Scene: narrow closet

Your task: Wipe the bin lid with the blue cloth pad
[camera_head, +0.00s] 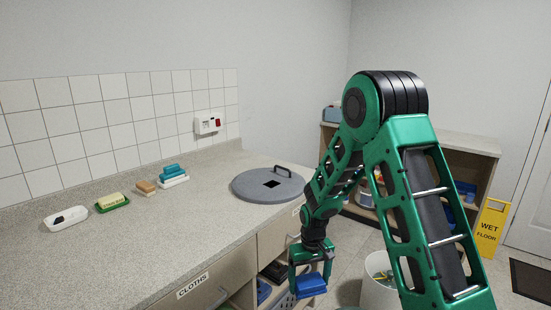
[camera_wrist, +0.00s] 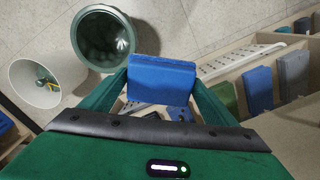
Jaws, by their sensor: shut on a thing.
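The bin lid (camera_head: 252,193) is a round grey disc with a dark handle and a black patch on top. It lies flat on the counter, left of my arm. My gripper (camera_head: 310,270) hangs in front of the counter, lower than the lid and apart from it. It is shut on the blue cloth pad (camera_head: 311,287). In the wrist view the blue cloth pad (camera_wrist: 161,72) sits between the two fingers of my gripper (camera_wrist: 161,82). The lid is not in the wrist view.
The counter (camera_head: 170,230) carries a white dish, sponge tray, brown block and teal stack at its back left. Open shelves below hold a basket and several pads (camera_wrist: 258,92). A white bucket (camera_head: 378,292) and dark green open bin (camera_wrist: 103,62) stand on the floor. A wet-floor sign (camera_head: 490,228) stands right.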

